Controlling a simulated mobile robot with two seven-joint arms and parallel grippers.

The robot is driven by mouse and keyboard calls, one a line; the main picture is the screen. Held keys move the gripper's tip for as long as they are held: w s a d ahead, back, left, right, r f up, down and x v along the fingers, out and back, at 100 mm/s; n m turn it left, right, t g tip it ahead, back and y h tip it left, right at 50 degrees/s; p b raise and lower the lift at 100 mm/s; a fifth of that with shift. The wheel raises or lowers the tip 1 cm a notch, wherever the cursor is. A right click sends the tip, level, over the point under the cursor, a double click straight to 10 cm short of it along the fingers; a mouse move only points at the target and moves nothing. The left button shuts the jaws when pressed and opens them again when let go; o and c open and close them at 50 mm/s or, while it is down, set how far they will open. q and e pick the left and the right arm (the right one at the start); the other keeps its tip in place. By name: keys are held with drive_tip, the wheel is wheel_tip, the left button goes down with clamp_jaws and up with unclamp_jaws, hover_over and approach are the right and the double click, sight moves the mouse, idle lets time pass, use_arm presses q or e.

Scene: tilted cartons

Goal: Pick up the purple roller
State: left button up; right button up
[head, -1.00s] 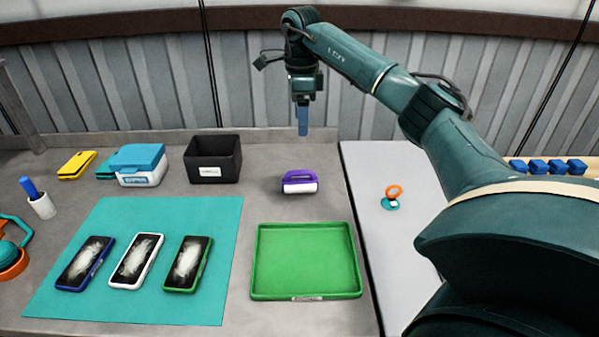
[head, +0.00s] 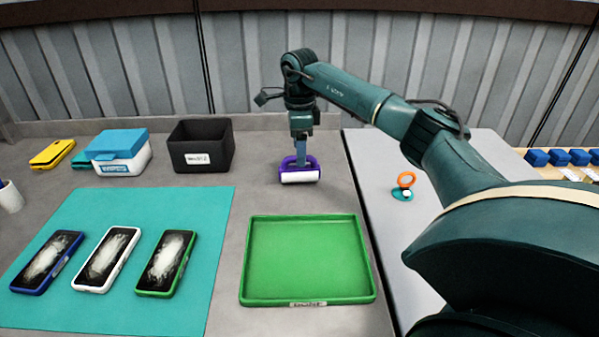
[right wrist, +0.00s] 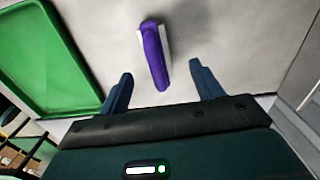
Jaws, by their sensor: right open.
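The purple roller (head: 300,175), with a purple handle and a white roll, lies on the grey table behind the green tray. My right gripper (head: 301,155) is right above its handle, pointing down. In the right wrist view the roller (right wrist: 154,58) lies between and ahead of the two open fingers (right wrist: 163,85), with space on both sides. The fingers are not closed on it. In the head view the fingertips overlap the handle, so I cannot tell the exact height gap. My left gripper is not in view.
The green tray (head: 308,262) is in front of the roller. A black box (head: 200,150) and a blue-lidded white box (head: 120,155) stand to its left. Several phones lie on the teal mat (head: 190,215). An orange and teal item (head: 404,185) lies on the right.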

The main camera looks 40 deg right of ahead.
sight(300, 169)
drive_tip(key=shift+s+a+f+p, duration=0.1)
drive_tip(key=shift+f+p, duration=0.1)
drive_tip(key=shift+f, duration=1.4)
drive_tip(key=shift+s+f+p, duration=0.1)
drive_tip(key=shift+f+p, duration=0.05)
drive_tip(key=shift+f, duration=1.4)
drive_tip(key=shift+c, duration=0.2)
drive_tip(key=c, duration=1.1)
drive_tip(key=shift+r, duration=0.1)
wheel_tip(300, 169, up, 10)
drive_tip(key=o, duration=0.5)
drive_tip(key=shift+a, duration=0.1)
drive_tip(key=c, duration=0.3)
